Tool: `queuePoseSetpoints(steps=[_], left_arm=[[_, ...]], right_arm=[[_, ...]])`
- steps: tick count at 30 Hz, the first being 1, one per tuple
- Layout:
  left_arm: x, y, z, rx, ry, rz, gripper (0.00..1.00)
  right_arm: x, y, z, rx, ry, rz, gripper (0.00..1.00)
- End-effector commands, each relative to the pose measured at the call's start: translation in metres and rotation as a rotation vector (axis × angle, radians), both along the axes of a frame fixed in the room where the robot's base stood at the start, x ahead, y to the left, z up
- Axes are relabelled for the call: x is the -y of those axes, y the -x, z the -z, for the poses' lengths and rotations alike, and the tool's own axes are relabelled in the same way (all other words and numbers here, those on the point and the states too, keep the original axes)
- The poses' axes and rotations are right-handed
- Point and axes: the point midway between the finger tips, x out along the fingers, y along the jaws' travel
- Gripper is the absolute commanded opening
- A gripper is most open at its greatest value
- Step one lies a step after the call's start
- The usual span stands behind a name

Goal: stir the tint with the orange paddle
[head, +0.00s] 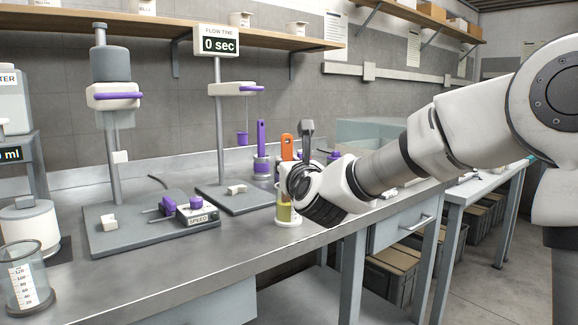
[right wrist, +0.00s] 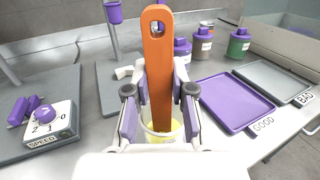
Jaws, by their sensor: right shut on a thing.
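The orange paddle (right wrist: 157,70) stands nearly upright between the fingers of my right gripper (right wrist: 160,110), which is shut on it. Its lower end reaches into a clear cup (right wrist: 148,137) with yellow tint (right wrist: 177,130). In the head view the top of the paddle (head: 287,147) shows above my right gripper (head: 297,178), and the cup with yellow-green tint (head: 285,214) stands on the bench below. The paddle's tip and how deep it sits are hidden. My left gripper is not in view.
A speed control box (right wrist: 48,122) lies to the left. A purple tray (right wrist: 234,101) marked GOOD and a grey tray (right wrist: 272,80) marked BAD lie to the right. Lidded jars (right wrist: 203,42) stand behind. A flow-time stand (head: 219,130) is left of the cup.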

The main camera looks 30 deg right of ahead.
Motion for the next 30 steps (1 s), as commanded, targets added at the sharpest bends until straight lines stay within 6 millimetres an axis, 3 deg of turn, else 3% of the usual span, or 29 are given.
queuePoseSetpoints(steps=[10, 30], left_arm=[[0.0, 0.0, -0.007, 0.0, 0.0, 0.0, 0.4], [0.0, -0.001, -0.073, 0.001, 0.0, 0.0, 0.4]], right_arm=[[0.0, 0.0, -0.007, 0.001, -0.001, 0.0, 0.0], [0.0, 0.0, -0.073, 0.001, -0.001, 0.0, 0.0]])
